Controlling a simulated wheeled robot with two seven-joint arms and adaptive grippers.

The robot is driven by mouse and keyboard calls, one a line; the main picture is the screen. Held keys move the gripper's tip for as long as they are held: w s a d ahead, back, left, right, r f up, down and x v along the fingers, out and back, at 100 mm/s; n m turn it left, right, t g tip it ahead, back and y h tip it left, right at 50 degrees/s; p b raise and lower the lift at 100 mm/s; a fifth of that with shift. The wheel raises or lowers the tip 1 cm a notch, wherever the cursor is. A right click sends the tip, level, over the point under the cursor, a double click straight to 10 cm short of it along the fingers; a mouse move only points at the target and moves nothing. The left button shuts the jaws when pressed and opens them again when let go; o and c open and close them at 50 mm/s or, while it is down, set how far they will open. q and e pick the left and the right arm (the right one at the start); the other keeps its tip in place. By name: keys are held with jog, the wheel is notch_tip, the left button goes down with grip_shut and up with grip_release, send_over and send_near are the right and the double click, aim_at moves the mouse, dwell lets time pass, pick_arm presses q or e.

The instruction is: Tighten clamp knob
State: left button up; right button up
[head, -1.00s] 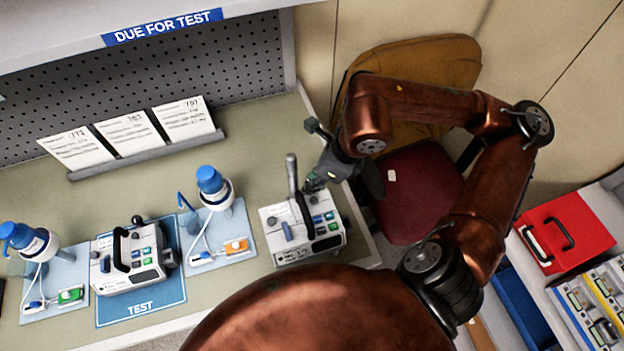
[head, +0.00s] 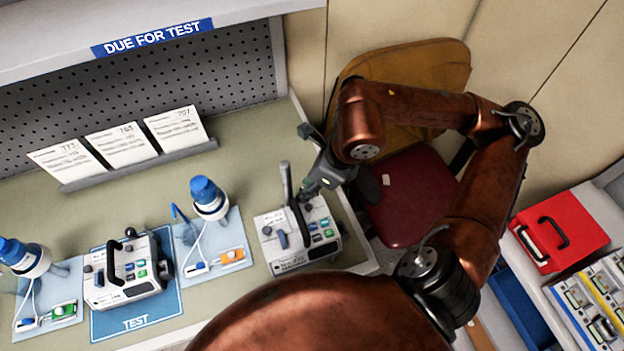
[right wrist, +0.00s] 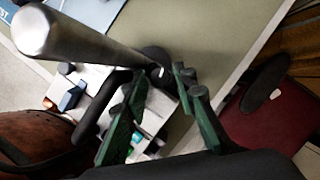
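A grey-white infusion pump (head: 297,258) stands at the bench's right end, with a dark carry handle and a thick metal pole (head: 287,182) rising from its clamp. It also shows in the right wrist view, with the pole (right wrist: 80,40) crossing the upper left. A dark round clamp knob (right wrist: 157,56) is by the pole's far end. My right gripper (head: 309,190) is over the pump's back right side. In the right wrist view its green fingers (right wrist: 160,80) are apart, with the knob just beyond and between the tips. Contact cannot be told. My left gripper is not in view.
A second pump (head: 125,270) stands on the blue TEST mat (head: 136,323), between two pale blue trays (head: 232,268) with blue-capped devices. A card rack (head: 140,165) stands behind. To the right are a dark red chair (head: 408,200) and a red case (head: 565,232).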

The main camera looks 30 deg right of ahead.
jog(key=v, duration=1.1)
jog(key=shift+r, duration=0.3)
jog(key=shift+s+d, duration=0.1)
